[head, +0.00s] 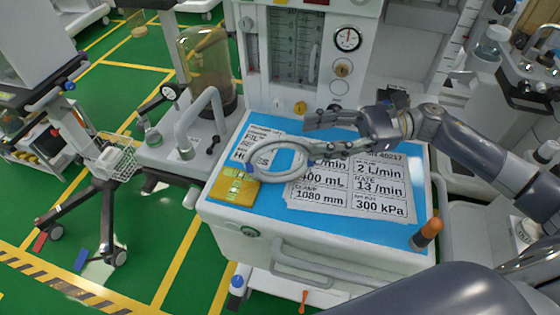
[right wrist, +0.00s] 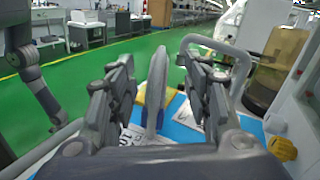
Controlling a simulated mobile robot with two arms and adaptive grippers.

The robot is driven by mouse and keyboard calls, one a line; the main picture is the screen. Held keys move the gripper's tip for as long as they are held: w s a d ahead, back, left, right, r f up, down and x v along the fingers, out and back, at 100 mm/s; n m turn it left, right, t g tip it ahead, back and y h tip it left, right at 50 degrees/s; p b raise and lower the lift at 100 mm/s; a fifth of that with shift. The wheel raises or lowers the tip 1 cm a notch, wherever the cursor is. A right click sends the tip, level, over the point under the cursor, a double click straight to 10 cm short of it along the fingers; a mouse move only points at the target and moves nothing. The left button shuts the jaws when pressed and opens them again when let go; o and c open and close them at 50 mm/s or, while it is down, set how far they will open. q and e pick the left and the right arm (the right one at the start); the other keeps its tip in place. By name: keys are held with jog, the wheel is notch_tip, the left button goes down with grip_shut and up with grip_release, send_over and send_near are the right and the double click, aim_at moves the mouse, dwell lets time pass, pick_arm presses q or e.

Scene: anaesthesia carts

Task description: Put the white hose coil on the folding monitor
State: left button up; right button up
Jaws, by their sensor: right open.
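The white hose coil (head: 277,178) is a pale ring over the left part of the blue worktop, partly above printed sheets. My right gripper (head: 308,141) reaches it from the right. In the right wrist view the coil (right wrist: 152,105) shows edge-on between the two spread fingers of the gripper (right wrist: 156,75), with a gap on each side. A small yellow device with a screen-like face (head: 236,187) lies left of the coil at the worktop's edge; I cannot tell surely whether it is the folding monitor. My left gripper is not in view.
The blue worktop (head: 290,229) carries printed sheets (head: 372,190) and an orange-handled tool (head: 428,231) at front right. The anaesthesia machine's gauge panel (head: 297,50) rises behind. A curved pipe (head: 203,105) and a brown-tinted canister (head: 208,70) stand at back left.

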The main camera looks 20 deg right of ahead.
aim_at(290, 139)
jog(key=a, duration=0.3)
jog(key=shift+w+a+r+p, duration=0.1)
jog(key=shift+w+a+p, duration=0.1)
jog(key=shift+w+p, duration=0.15)
jog(key=shift+a+r, duration=0.1)
jog(key=shift+a, duration=0.15)
jog(key=a+p, duration=0.1)
jog(key=a, duration=0.2)
jog(key=a+p, duration=0.1)
jog(key=shift+w+a+p, duration=0.2)
jog(key=shift+w+p, duration=0.1)
jog(key=shift+a, duration=0.2)
grip_shut()
